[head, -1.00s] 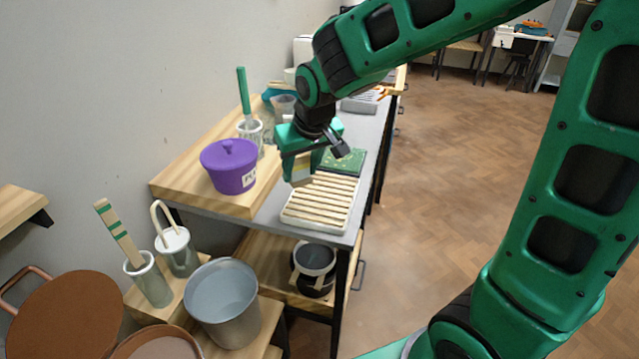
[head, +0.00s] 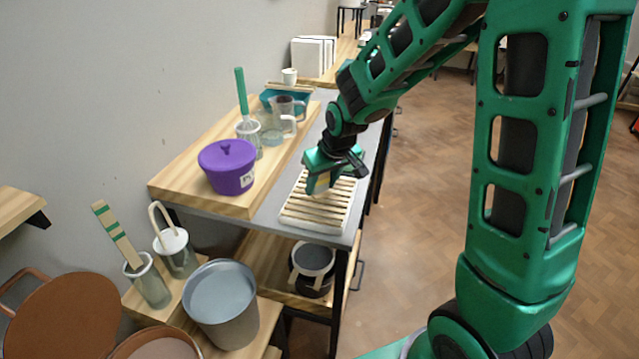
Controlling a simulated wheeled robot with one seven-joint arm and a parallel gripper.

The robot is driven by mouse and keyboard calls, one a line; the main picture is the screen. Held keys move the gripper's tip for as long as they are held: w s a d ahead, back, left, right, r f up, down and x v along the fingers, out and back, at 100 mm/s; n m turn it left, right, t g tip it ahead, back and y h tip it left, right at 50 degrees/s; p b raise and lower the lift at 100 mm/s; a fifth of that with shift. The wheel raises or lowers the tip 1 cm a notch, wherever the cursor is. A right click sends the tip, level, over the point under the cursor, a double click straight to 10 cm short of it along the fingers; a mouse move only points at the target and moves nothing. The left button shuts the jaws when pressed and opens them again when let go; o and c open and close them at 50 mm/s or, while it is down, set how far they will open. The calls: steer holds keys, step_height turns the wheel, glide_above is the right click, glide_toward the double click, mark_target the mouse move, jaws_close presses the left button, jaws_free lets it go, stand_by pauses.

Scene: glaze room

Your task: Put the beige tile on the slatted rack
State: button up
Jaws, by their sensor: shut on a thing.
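The slatted rack (head: 312,216), pale wooden slats in a light frame, lies on the grey bench top near its front end. My gripper (head: 320,184) is over the rack's far part, pointing down. It is shut on the beige tile (head: 324,182), of which only a small part shows between the fingers. The tile looks tilted on edge. I cannot tell whether it touches the slats. The near slats are bare.
A purple lidded pot (head: 227,168) stands on the wooden board left of the rack. Behind it are a jar with a green-handled tool (head: 242,90), a clear jug (head: 288,112) and a teal tray (head: 298,98). A metal bucket (head: 222,300) stands lower, in front.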

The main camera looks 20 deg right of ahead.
steer(key=o, duration=1.2)
steer(key=v, duration=1.2)
steer(key=s+d+m+g+h, duration=0.15)
steer(key=s+d+m, duration=0.25)
steer(key=s+d, duration=0.95)
steer(key=s+d+m+g, duration=0.2)
steer(key=s+m+g, duration=0.1)
steer(key=s, duration=1.1)
steer(key=shift+s+d+f+m+y, duration=0.2)
steer(key=shift+d+f+m+y, duration=0.2)
steer(key=shift+m, duration=0.2)
